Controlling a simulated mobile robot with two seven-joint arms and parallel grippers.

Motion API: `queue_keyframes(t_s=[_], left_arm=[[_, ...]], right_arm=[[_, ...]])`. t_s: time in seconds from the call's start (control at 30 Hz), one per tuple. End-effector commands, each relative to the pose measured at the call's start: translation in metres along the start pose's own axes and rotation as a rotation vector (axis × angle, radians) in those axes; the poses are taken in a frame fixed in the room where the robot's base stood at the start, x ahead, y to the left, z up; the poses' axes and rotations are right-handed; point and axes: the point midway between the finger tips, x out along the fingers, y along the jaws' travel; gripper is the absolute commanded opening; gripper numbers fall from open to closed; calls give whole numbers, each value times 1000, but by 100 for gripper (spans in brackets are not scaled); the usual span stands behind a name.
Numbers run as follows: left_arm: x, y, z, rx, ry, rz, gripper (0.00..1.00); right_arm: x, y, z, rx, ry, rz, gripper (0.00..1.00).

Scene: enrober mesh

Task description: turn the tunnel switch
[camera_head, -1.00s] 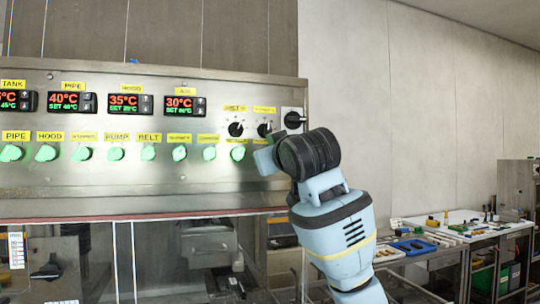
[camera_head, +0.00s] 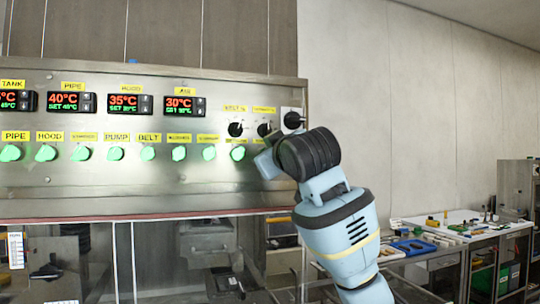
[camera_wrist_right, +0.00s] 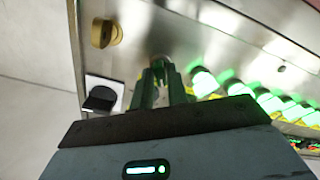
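The steel control panel (camera_head: 110,190) carries a lower row of green-lit knobs and, above its right end, black knobs. Most small labels are blurred, so I cannot read which switch is the tunnel one. My right gripper (camera_head: 267,160) is at the row's right end, just right of the last visible green knob (camera_head: 238,153). In the wrist view the fingertips (camera_wrist_right: 161,68) are a small gap apart, over a dull round fitting (camera_wrist_right: 158,60) partly hidden by them. I cannot tell whether they grip it. My left gripper is not in view.
A black knob on a white plate (camera_head: 293,120) is above my right wrist; it also shows in the wrist view (camera_wrist_right: 101,99). A cluttered bench (camera_head: 440,238) stands at the right.

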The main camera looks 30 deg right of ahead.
Motion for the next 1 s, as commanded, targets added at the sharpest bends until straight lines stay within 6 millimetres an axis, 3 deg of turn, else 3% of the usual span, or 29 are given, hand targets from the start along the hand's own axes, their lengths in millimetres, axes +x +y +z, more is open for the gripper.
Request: queue_keyframes(t_s=[0.13,0.47,1.0], left_arm=[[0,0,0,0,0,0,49],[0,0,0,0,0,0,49],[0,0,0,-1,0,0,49]], right_arm=[[0,0,0,1,0,0,33],[-4,0,0,2,1,0,33],[-72,0,-1,2,2,1,33]])
